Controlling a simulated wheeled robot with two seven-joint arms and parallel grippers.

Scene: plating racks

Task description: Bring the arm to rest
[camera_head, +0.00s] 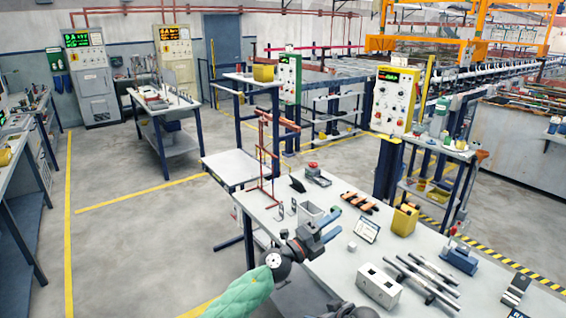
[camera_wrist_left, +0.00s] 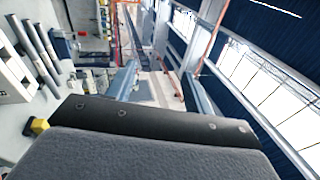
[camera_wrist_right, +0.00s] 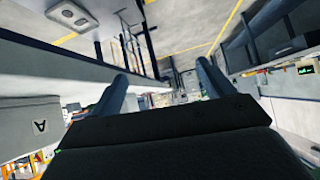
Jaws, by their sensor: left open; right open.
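My left gripper (camera_head: 330,228) is above the near left part of the worktable (camera_head: 400,252), at the end of my arm that comes in from the bottom. Its two bluish fingers stand apart with nothing held between them. In the left wrist view the same fingers (camera_wrist_left: 163,85) are spread and the gap is empty. My right gripper (camera_wrist_right: 164,88) shows in the right wrist view with its two dark fingers well apart and nothing between them. In the head view only a dark piece at the bottom edge may belong to my right arm; its fingers cannot be made out there.
Near my left gripper stand a grey open box (camera_head: 310,213), a small white cube (camera_head: 351,246) and a tablet (camera_head: 367,230). A copper-coloured rack (camera_head: 265,160), yellow bin (camera_head: 405,219), white block with holes (camera_head: 380,287) and metal rods (camera_head: 428,278) also occupy the table. Left floor is open.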

